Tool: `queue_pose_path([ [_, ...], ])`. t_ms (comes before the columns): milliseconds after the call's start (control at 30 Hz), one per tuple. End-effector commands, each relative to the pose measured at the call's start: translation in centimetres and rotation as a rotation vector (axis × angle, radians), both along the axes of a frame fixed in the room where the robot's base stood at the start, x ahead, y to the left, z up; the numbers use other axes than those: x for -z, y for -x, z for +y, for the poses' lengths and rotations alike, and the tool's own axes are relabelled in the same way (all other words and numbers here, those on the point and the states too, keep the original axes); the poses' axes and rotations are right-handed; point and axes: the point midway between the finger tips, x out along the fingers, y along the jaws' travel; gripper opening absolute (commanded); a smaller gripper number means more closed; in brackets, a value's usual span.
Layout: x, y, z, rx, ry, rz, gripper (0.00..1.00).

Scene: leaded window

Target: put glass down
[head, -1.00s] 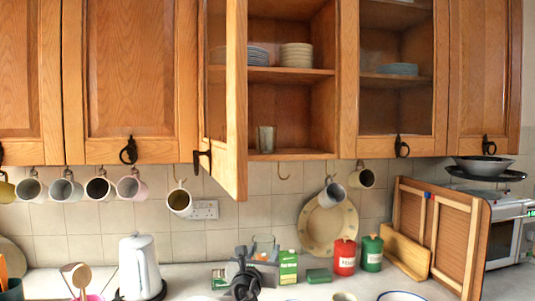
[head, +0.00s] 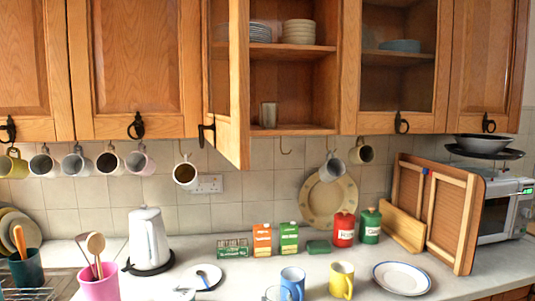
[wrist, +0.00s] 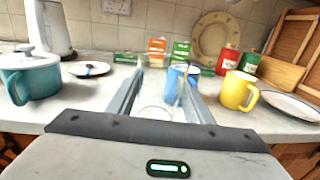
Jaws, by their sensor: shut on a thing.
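A clear glass (wrist: 157,113) is between the fingers of my gripper (wrist: 160,92) in the wrist view, and the gripper is shut on it. The glass is see-through, so its outline is faint, and I cannot tell whether its base touches the counter. Its rim seems to show at the bottom edge of the head view (head: 272,294), beside the blue mug (head: 292,283). My gripper is not visible in the head view. The worktop (head: 235,282) is pale. Another glass (head: 269,115) stands in the open cupboard.
A yellow mug (head: 342,280) and a rimmed plate (head: 402,278) are to the right. A small plate with a spoon (head: 203,277), kettle (head: 148,240) and pink pot (head: 99,285) are left. Cartons (head: 262,240) stand behind. A teal pot (wrist: 30,80) is left in the wrist view.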

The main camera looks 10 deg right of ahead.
Motion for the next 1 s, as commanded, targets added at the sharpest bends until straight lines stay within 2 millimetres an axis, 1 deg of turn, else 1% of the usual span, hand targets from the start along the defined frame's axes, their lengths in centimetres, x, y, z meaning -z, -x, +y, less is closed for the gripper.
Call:
queue_pose_path([
  [33, 0.8, 0.7, -0.2, -0.011, 0.006, 0.002, 0.15],
  [100, 1.7, 1.5, -0.2, -0.029, 0.005, 0.001, 0.15],
  [333, 4.4, 4.0, -0.3, -0.082, 0.005, 0.001, 0.15],
  [767, 5.4, 4.0, -0.8, -0.066, -0.005, 0.029, 0.15],
  [1000, 4.7, 3.8, -0.5, -0.071, -0.008, 0.013, 0.15],
])
